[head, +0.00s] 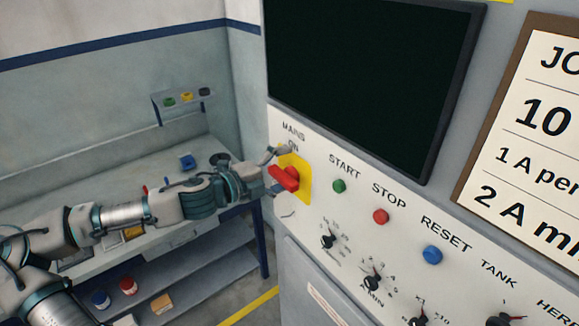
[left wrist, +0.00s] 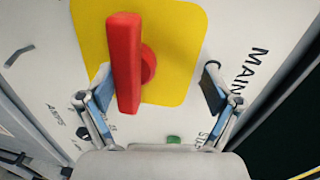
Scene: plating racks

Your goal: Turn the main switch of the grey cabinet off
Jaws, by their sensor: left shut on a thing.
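The grey cabinet (head: 390,190) fills the right of the head view. Its main switch is a red handle (head: 284,178) on a yellow plate (head: 304,181), below the labels MAINS and ON. The handle lies roughly crosswise, along the line of the button row. In the left wrist view the red handle (left wrist: 125,60) stands out over the yellow plate (left wrist: 185,45). My right gripper is not in view.
Green (head: 339,186), red (head: 381,216) and blue (head: 432,254) buttons sit right of the switch, with several black knobs below. A dark screen (head: 370,80) is above. A workbench (head: 100,185) with a lower shelf stands behind my left arm.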

